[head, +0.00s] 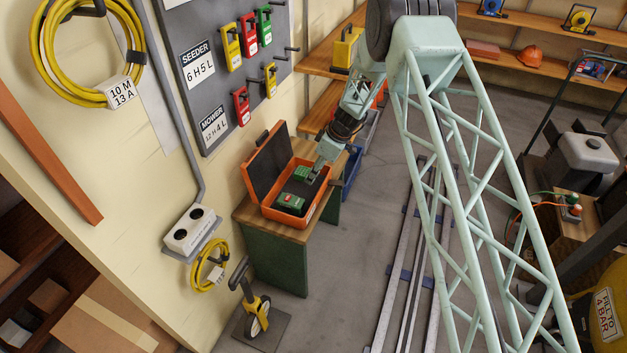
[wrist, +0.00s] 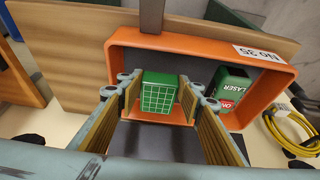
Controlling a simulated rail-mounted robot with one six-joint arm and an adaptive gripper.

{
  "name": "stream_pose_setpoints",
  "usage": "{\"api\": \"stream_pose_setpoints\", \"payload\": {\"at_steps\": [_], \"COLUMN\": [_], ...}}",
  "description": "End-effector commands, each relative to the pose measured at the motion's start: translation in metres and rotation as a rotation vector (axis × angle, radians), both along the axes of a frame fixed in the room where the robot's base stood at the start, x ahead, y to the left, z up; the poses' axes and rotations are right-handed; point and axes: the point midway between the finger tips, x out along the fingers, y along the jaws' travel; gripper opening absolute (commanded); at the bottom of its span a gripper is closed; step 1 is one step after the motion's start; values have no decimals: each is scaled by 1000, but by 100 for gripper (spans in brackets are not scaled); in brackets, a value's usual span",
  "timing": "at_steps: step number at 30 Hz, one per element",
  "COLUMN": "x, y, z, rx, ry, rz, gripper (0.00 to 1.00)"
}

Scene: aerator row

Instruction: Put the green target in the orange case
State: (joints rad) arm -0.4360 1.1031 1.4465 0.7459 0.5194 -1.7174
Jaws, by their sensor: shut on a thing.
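The green target (wrist: 158,97) is a small green block with a pale grid on its face. My gripper (wrist: 160,88) is shut on it, one finger on each side. In the head view the target (head: 302,174) is within the outline of the open orange case (head: 312,212), toward its far end. I cannot tell whether it touches the case floor. The case rim also shows in the wrist view (wrist: 205,46). A green laser unit (head: 291,201) lies inside the case; in the wrist view it is on the right (wrist: 231,92).
The case stands on a wooden-topped green bench (head: 270,240), its dark lid (head: 268,160) raised toward the wall. A tool board (head: 222,60) with padlocks hangs above. A yellow measuring wheel (head: 256,315) stands in front. Rails (head: 408,270) run along the floor to the right.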

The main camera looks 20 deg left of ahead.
Motion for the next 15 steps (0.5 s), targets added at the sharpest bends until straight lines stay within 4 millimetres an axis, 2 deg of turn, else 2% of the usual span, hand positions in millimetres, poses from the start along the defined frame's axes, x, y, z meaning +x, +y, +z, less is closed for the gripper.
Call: {"api": "stream_pose_setpoints", "payload": {"at_steps": [9,15], "x": [-1,0], "y": [0,0], "z": [-30,-36], "rx": [-1,0], "ry": [1,-1], "rz": [-1,0], "gripper": [22,22]}}
